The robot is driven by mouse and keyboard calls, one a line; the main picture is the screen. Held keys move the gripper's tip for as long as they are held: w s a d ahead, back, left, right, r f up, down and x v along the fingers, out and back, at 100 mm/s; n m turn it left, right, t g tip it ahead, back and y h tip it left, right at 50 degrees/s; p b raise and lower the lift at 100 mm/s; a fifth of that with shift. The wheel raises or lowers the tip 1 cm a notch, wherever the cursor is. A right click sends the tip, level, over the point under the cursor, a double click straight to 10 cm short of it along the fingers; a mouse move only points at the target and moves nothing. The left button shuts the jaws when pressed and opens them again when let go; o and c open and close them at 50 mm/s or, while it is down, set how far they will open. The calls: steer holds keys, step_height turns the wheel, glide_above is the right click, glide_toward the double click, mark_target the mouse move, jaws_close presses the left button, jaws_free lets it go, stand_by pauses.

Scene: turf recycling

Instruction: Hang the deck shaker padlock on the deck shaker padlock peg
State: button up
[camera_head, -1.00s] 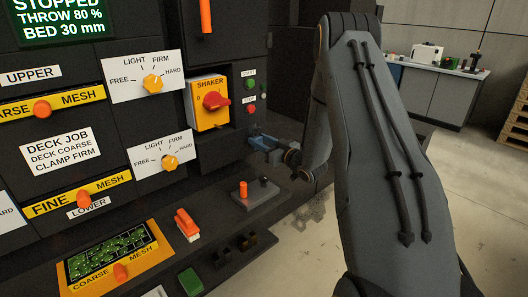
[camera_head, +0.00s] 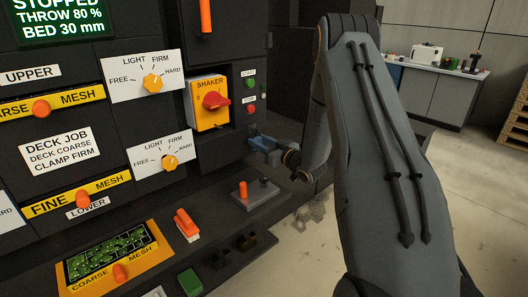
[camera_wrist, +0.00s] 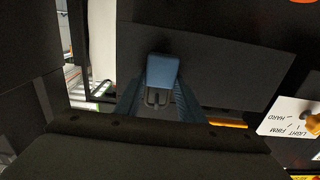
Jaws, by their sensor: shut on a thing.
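My gripper (camera_head: 263,142) is beside the dark machine front, below the red shaker switch (camera_head: 214,101). In the wrist view my gripper (camera_wrist: 160,88) has its blue-grey fingers on both sides of a small blue padlock (camera_wrist: 163,68). They are shut on it, and its grey U-shaped shackle (camera_wrist: 157,98) points toward the bottom of that picture. In the head view I cannot tell the padlock apart from the fingers. A dark panel (camera_wrist: 215,60) lies behind the padlock in the wrist view. I cannot make out the padlock peg for certain in either view.
Below my gripper, a grey block (camera_head: 256,199) with an orange pin stands on the dark ledge (camera_head: 215,240). An orange-and-white item (camera_head: 187,225) and a green block (camera_head: 190,282) lie on the ledge. Clamp dials and mesh handles stick out at left. Open floor lies at right.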

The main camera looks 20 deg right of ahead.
steer(key=shift+f, duration=0.15)
steer(key=o, duration=1.2)
steer(key=b+v, duration=0.2)
steer(key=v, duration=0.6)
steer(key=s+a+m+g+h, duration=0.1)
steer(key=s+a+g, duration=0.4)
steer(key=s, duration=0.6)
steer(key=s+a+m+g+h, duration=0.1)
steer(key=s+a+g+h, duration=0.1)
steer(key=s+a+g, duration=0.4)
steer(key=s+a+f+m+g+h, duration=0.1)
steer(key=s+a+g, duration=0.4)
steer(key=s, duration=1)
steer(key=shift+s+a+m+g+h, duration=0.15)
steer(key=shift+a+h, duration=0.25)
steer(key=shift+a, duration=0.05)
steer(key=shift+s+a+m+g+h, duration=0.15)
steer(key=shift+s+a+h, duration=0.05)
steer(key=shift+a+h, duration=0.25)
